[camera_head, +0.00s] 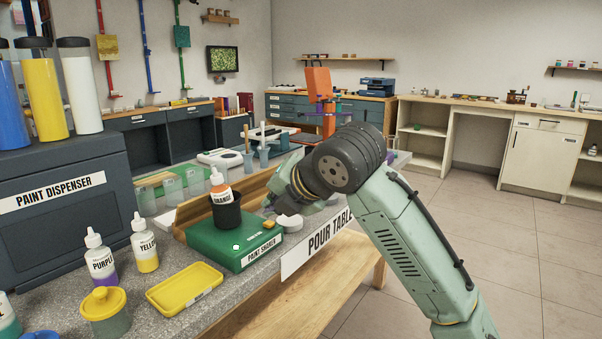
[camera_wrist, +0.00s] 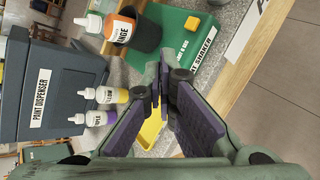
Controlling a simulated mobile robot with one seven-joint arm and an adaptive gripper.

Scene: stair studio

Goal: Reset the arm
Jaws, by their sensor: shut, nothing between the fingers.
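My arm reaches in from the lower right of the head view and bends over the pour table (camera_head: 318,243). The end of my gripper is largely hidden there behind the wrist. In the wrist view my gripper (camera_wrist: 158,78) has its purple-padded fingers together at the tips, with nothing held. Past the fingertips is the green paint shaker (camera_wrist: 178,45), which also shows in the head view (camera_head: 215,245). A black cup (camera_head: 227,213) stands on the shaker with an orange-labelled bottle (camera_head: 221,185) upright in it.
Purple (camera_head: 101,262) and yellow (camera_head: 145,248) paint bottles, a yellow tray (camera_head: 184,290) and a yellow-lidded jar (camera_head: 105,310) stand left of the shaker. The dark paint dispenser (camera_head: 60,225) stands behind them. A white round piece (camera_head: 290,222) lies near the wrist. The floor at right is clear.

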